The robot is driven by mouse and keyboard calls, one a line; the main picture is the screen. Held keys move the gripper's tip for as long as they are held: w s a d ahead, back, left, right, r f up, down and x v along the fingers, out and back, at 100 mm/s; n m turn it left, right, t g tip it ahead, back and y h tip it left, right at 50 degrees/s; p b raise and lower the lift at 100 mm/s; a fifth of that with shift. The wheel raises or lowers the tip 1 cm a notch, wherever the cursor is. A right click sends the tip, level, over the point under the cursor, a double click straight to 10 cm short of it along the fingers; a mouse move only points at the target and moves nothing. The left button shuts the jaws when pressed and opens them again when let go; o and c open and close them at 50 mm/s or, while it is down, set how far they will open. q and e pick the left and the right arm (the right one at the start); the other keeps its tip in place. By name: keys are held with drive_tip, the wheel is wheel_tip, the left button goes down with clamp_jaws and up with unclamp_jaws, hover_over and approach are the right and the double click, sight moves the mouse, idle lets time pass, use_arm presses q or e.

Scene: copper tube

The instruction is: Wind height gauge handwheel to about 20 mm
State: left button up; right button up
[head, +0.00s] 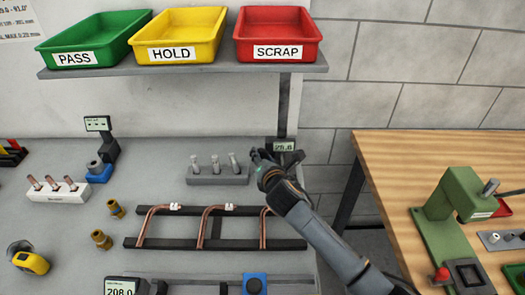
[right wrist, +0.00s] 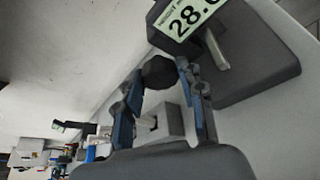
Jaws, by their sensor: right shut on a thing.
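The height gauge's display (head: 284,146) sits at the right back of the grey bench and reads about 28.6. In the right wrist view the display (right wrist: 188,18) is close and tilted, showing 28 and a cut-off last digit. The dark round handwheel (right wrist: 160,72) is between the fingertips of my right gripper (head: 264,160), which is shut on it. In the right wrist view, the blue-padded fingers stand on both sides of the wheel. In the head view, my gripper hides the handwheel. My left gripper is not in view.
A grey block with metal pins (head: 217,178) stands just left of my right gripper. A black rack with bent copper tubes (head: 212,225) lies in front. Labelled green, yellow and red trays (head: 278,53) sit on a shelf above. A wooden table (head: 420,155) stands at right.

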drive_tip(key=n+p, duration=0.1)
drive_tip(key=p, duration=0.1)
drive_tip(key=n+h+p, duration=0.1)
drive_tip(key=p, duration=0.1)
drive_tip(key=shift+r+h, duration=0.3)
drive_tip(key=shift+r, duration=0.05)
drive_tip(key=n+h+p, duration=0.1)
drive_tip(key=n+p, duration=0.1)
drive_tip(key=p, duration=0.1)
drive_tip(key=shift+a+f, duration=0.15)
drive_tip(key=shift+f+n+h+p, duration=0.1)
drive_tip(key=shift+n+h+p, duration=0.2)
drive_tip(key=shift+n+p, duration=0.1)
drive_tip(key=o, duration=1.2)
drive_tip(key=shift+c, duration=0.2)
drive_tip(key=shift+s, duration=0.1)
drive_tip(key=v, duration=1.2)
